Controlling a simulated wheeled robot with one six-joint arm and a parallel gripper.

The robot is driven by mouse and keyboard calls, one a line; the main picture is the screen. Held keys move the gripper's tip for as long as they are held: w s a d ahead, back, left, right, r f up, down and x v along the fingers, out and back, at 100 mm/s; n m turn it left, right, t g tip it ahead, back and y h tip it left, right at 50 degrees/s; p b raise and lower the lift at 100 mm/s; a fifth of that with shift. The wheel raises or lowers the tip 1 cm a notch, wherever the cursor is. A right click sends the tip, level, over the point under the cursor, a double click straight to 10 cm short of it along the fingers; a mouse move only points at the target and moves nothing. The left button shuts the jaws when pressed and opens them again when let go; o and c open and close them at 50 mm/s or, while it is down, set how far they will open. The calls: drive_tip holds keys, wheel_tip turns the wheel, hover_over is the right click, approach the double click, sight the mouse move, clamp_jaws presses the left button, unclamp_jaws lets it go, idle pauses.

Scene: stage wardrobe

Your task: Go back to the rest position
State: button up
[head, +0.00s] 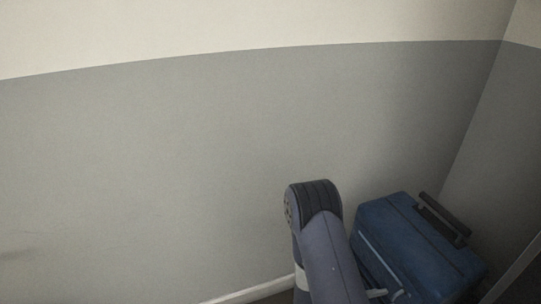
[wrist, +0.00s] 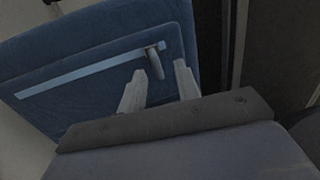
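My gripper (wrist: 160,70) shows in the wrist view with its two pale fingers spread apart and nothing held between them. The fingers point at the front of a blue suitcase (wrist: 105,45). A small grey pull tab (wrist: 155,62) hangs at the right end of a light blue strip on the suitcase, beyond and between the fingertips. I cannot tell whether a finger touches the suitcase. In the head view my bent arm stands left of the suitcase (head: 425,255); my gripper is mostly hidden there.
The suitcase has a dark handle (head: 444,218) on top and stands near the room's corner. A grey wall (head: 180,170) with a pale upper band fills most of the head view. A white skirting board (head: 250,292) runs along its foot. A pale upright edge (wrist: 238,45) stands right of the suitcase.

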drive_tip(key=shift+w+d, duration=0.15)
drive_tip(key=shift+d, duration=0.55)
drive_tip(key=shift+w+d, duration=0.1)
drive_tip(key=shift+d, duration=0.55)
